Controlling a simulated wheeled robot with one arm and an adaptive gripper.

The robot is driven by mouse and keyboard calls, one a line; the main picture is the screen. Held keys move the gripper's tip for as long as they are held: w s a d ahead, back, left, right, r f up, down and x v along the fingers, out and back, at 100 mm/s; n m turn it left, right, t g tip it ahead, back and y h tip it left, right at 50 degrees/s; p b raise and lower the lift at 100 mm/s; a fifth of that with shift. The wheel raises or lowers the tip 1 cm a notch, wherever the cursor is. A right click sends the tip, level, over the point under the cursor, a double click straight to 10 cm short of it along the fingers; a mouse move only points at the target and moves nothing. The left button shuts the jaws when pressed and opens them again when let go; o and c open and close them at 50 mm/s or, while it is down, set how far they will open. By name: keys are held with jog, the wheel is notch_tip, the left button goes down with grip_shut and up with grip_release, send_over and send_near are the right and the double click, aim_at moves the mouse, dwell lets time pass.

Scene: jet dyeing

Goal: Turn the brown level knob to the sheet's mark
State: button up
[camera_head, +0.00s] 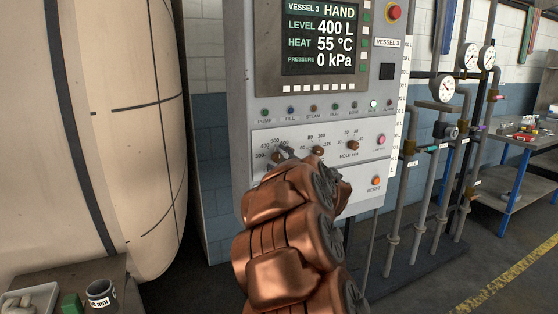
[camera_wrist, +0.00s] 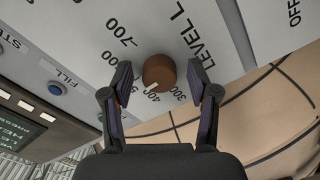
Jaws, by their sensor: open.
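The brown level knob (camera_wrist: 159,73) is on the grey panel, beside the "LEVEL L" lettering, in the wrist view. Its white pointer line is toward the printed 400. Scale numbers from 300 to 700 ring it, partly hidden by my fingers. My gripper (camera_wrist: 159,68) is open, with one finger on each side of the knob and a visible gap on both sides. In the head view, the level knob (camera_head: 277,157) shows at the left of the knob row, partly covered by my gripper (camera_head: 285,153). I see no sheet in either view.
The panel's display (camera_head: 320,42) reads HAND, level 400 L, 55 °C and 0 kPa. Two more brown knobs, one a heat-range knob (camera_head: 317,150) and one a hold knob (camera_head: 353,146), sit close to the right. Pipes with gauges (camera_head: 443,88) stand right; a large cream vessel (camera_head: 140,120) stands left.

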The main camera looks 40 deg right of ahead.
jog(key=v, duration=1.2)
dwell(0.7)
jog(key=s+a+f+m+g+p, duration=0.3)
jog(key=s+a+g, duration=0.1)
jog(key=a, duration=0.3)
jog(key=s+a+f+m+g+y+p, duration=0.1)
jog(key=s+a+f+m+g+p, duration=0.2)
jog(key=a, duration=0.5)
jog(key=s+a+f+m+g+p, duration=0.2)
jog(key=s+a+m+g, duration=0.15)
jog(key=a+g, duration=0.3)
jog(key=s+a+f+n+g+y+p, duration=0.2)
jog(key=s+a+g+y, duration=0.2)
jog(key=s+a, duration=1.3)
jog(key=shift+a+g+y, duration=0.4)
jog(key=shift+a+g, duration=0.25)
jog(key=shift+a, duration=0.15)
